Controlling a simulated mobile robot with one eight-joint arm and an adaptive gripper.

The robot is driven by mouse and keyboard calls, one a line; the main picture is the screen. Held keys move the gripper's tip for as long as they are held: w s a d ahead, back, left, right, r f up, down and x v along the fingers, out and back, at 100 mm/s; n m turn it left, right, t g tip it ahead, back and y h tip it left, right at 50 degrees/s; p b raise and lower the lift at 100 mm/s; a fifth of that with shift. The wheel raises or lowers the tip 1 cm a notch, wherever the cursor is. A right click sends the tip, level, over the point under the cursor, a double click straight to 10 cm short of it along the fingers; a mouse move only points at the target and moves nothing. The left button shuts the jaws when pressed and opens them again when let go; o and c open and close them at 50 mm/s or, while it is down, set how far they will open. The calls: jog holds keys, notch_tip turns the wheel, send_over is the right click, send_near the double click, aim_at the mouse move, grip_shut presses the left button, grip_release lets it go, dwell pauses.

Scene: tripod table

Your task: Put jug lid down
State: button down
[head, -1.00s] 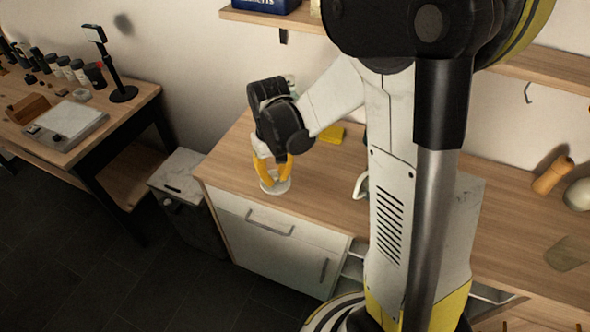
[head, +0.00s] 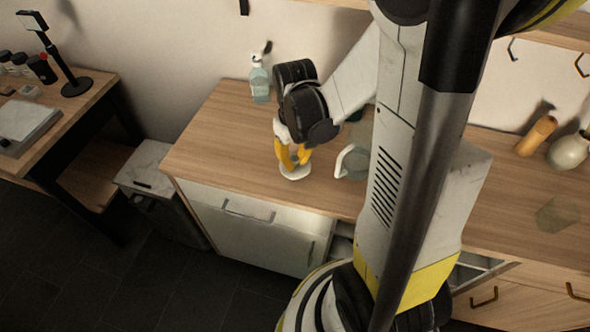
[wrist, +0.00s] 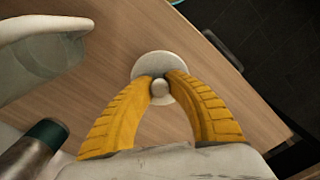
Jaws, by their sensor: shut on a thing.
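The jug lid (wrist: 160,66) is a round white disc with a small knob, at the top middle of the wrist view. My gripper (wrist: 161,86) has its yellow fingers shut on the knob. In the head view the lid (head: 295,173) shows just below the fingertips of my gripper (head: 292,163), over the front part of the wooden counter. I cannot tell whether the lid touches the counter. The jug (head: 352,163), pale with a handle, stands to the right of the lid, partly hidden by my arm. Its rim and body also show at the left of the wrist view (wrist: 42,52).
The counter (head: 215,145) is clear to the left of the lid. A spray bottle (head: 260,80) stands at the back. A dark green-topped cylinder (wrist: 35,148) lies near the jug in the wrist view. A wooden grinder (head: 537,136) and a round vase (head: 568,151) stand far right.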

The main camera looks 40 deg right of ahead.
jog(key=shift+f+b, duration=0.45)
jog(key=shift+f, duration=0.9)
jog(key=shift+f, duration=0.15)
jog(key=c, duration=1.4)
grip_release()
